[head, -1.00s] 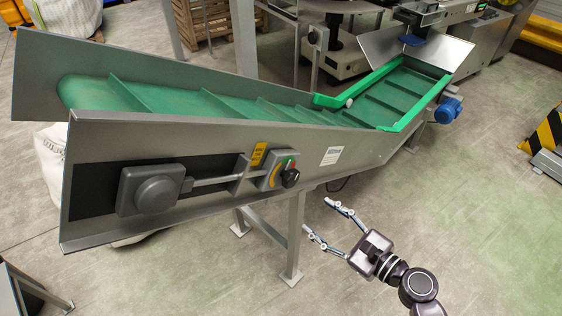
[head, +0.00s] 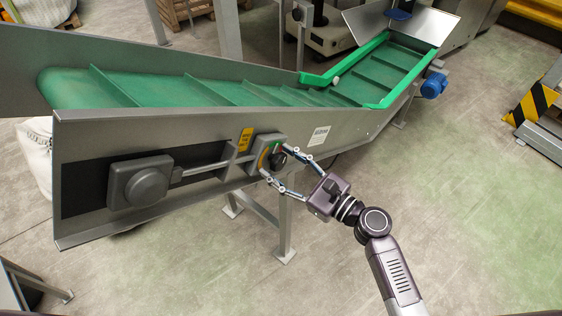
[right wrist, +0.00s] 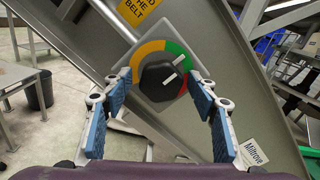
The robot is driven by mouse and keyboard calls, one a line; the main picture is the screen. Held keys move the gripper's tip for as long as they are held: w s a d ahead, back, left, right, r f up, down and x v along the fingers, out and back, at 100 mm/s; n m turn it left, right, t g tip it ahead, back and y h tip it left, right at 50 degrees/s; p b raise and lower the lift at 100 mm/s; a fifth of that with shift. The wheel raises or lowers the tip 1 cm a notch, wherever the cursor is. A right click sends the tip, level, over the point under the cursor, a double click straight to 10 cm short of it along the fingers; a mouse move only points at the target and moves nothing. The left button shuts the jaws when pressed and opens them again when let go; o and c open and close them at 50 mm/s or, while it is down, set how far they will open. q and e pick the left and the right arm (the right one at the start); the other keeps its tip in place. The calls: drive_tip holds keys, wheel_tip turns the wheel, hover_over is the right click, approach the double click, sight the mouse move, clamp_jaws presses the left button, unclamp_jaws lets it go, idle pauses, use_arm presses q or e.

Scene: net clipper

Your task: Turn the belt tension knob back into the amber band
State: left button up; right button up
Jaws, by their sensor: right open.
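The belt tension knob (head: 277,160) is a dark knob on a grey dial plate on the conveyor's side. White marks on the knob point to the upper right, towards the green part. My right gripper (head: 274,165) is open at the dial, its fingers on either side of the knob. In the wrist view a gap shows between the knob and each finger. My left gripper is not in view.
A tensioner housing (head: 139,184) and its rod lie left of the dial. A yellow label (head: 246,139) sits just above the dial. A support leg (head: 286,225) stands below. The floor at right is clear up to a striped barrier (head: 530,105).

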drive_tip(key=c, duration=1.2)
drive_tip(key=shift+f, duration=0.1)
